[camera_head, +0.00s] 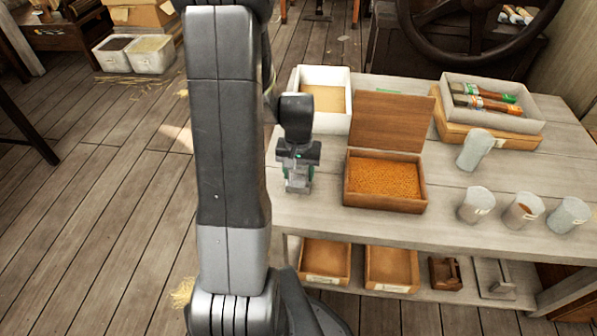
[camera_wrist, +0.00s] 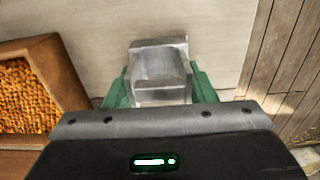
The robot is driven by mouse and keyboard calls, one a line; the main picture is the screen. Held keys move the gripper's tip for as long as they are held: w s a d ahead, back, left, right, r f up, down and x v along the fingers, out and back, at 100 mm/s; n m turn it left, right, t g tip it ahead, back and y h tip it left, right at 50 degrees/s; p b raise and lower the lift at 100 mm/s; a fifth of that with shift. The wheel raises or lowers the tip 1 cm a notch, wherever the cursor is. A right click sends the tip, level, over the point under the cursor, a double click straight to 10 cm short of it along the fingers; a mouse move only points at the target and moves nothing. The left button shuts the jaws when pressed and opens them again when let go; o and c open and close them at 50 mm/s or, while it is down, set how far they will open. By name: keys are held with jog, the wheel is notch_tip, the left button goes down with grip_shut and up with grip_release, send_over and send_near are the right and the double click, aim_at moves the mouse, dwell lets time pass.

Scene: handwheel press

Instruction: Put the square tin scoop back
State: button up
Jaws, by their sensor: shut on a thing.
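My gripper (camera_head: 298,172) is over the left edge of the workbench (camera_head: 330,222), left of the open wooden box. In the wrist view my gripper (camera_wrist: 160,92) has its green fingers shut on the square tin scoop (camera_wrist: 160,62), a grey metal piece with a boxy shape. The bench's pale planks lie behind the scoop.
The lidded wooden box (camera_head: 387,207) holds orange grains; it also shows in the wrist view (camera_wrist: 68,80). A white tray (camera_head: 340,76) stands behind. Several tin vessels, one being a tin (camera_head: 476,204), stand at right.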

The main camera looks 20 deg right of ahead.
jog(key=shift+f, duration=0.2)
jog(key=o, duration=1)
jog(key=shift+c, duration=0.2)
notch_tip(320, 180, up, 12)
jog(key=p, duration=0.2)
jog(key=shift+r, duration=0.2)
